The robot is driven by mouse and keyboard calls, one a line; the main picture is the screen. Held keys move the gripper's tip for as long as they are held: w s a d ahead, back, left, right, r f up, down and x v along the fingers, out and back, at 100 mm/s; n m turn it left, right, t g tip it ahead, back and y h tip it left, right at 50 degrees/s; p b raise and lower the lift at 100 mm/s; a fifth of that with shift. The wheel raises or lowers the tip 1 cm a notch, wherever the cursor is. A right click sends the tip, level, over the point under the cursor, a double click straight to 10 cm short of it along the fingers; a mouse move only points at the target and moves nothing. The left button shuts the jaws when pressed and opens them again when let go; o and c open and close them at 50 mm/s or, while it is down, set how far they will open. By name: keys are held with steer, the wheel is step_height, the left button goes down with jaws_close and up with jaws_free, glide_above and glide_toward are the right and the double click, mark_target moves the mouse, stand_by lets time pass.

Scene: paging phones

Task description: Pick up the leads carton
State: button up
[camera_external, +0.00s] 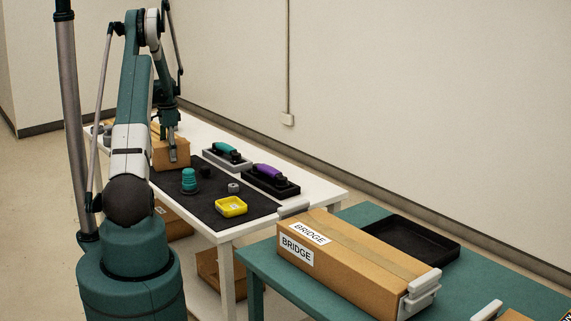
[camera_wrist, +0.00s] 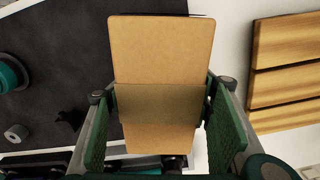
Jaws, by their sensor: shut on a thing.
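A plain brown carton (camera_external: 166,147) is at the far left end of the dark mat on the white table. No label shows on it, so I cannot read whether it says leads. My gripper (camera_external: 170,143) comes down on it from above, one finger against its near side. In the wrist view the carton (camera_wrist: 162,50) fills the space between the two green-padded fingers of my gripper (camera_wrist: 158,100), which are shut on its sides. I cannot tell whether its underside touches the table.
A teal phone (camera_external: 228,149) and a purple phone (camera_external: 270,173) sit in trays. A yellow tray (camera_external: 231,207), a teal round piece (camera_external: 189,180) and small parts lie on the dark mat (camera_external: 222,186). A BRIDGE carton (camera_external: 345,262) stands on the green table. Wooden slats (camera_wrist: 285,60) lie beside my gripper.

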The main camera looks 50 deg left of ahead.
steer(key=shift+r, duration=0.1)
steer(key=shift+r+p, duration=0.3)
steer(key=shift+r, duration=4.65)
